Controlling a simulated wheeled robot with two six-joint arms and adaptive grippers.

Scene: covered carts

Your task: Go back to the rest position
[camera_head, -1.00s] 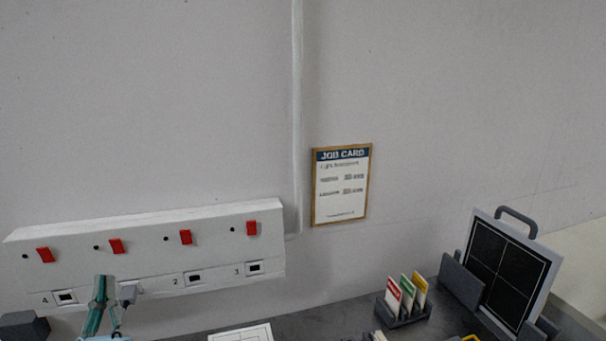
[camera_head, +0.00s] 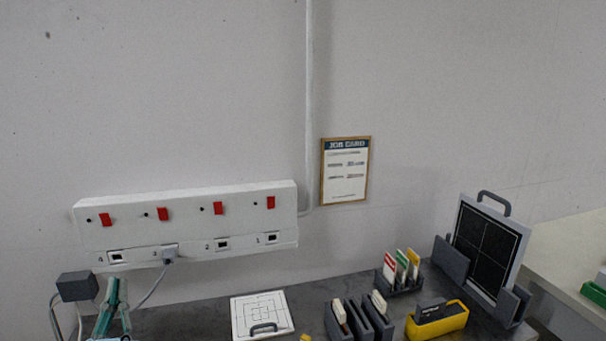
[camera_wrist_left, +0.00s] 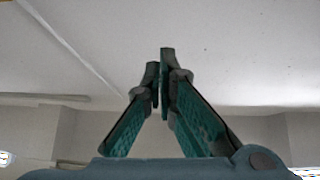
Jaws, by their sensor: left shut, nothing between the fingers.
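My left gripper (camera_head: 113,292) is at the lower left of the head view, in front of the wall and below the white socket strip. In the left wrist view its teal fingers (camera_wrist_left: 160,75) point up toward the ceiling, with the tips together and nothing between them. My right gripper is in neither view. The white socket strip (camera_head: 190,226) has several red switches. A grey plug (camera_head: 168,256) sits in one of its sockets, and its cord hangs down behind my left gripper.
The dark worktop (camera_head: 215,318) holds a white board with a handle (camera_head: 262,314), card holders, a yellow tape dispenser (camera_head: 437,319) and a dark framed panel (camera_head: 487,248). A grey block (camera_head: 77,286) is left of my gripper. A job card (camera_head: 345,170) hangs on the wall.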

